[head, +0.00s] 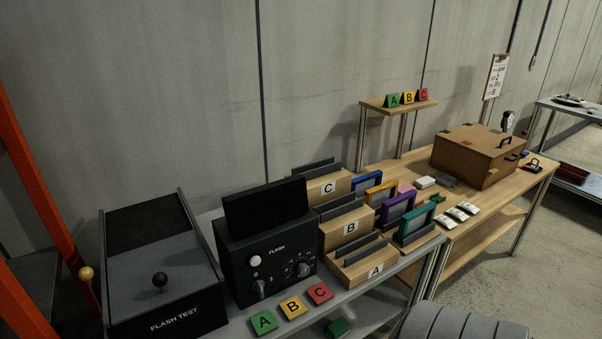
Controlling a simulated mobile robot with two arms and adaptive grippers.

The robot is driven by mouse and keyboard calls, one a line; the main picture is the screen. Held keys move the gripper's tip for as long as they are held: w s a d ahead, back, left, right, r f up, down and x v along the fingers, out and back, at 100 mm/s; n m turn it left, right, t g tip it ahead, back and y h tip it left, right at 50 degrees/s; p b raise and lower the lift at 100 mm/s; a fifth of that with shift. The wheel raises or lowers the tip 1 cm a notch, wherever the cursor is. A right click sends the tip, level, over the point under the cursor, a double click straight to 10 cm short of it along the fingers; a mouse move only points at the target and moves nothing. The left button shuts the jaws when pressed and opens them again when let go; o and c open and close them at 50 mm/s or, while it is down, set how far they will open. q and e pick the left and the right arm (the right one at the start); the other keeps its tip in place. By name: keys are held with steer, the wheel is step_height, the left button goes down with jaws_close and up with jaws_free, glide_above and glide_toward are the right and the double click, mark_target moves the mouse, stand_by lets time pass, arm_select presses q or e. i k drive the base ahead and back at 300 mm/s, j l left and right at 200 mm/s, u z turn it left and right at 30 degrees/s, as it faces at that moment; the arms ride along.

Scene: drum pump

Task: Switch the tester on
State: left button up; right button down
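A grey and black box lettered FLASH TEST (160,265) stands at the left end of the grey bench. I cannot tell the switch positions from here. Neither of my grippers shows in the head view.
Green A, yellow B and red C tiles (292,307) lie before the black unit. Wooden racks A, B and C (350,228) stand right of it, with several coloured framed pieces. A wooden case (478,156) sits on the farther table. Orange posts (50,190) rise at the left.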

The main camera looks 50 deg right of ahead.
mark_target(258, 286)
steer(key=z, duration=1.4)
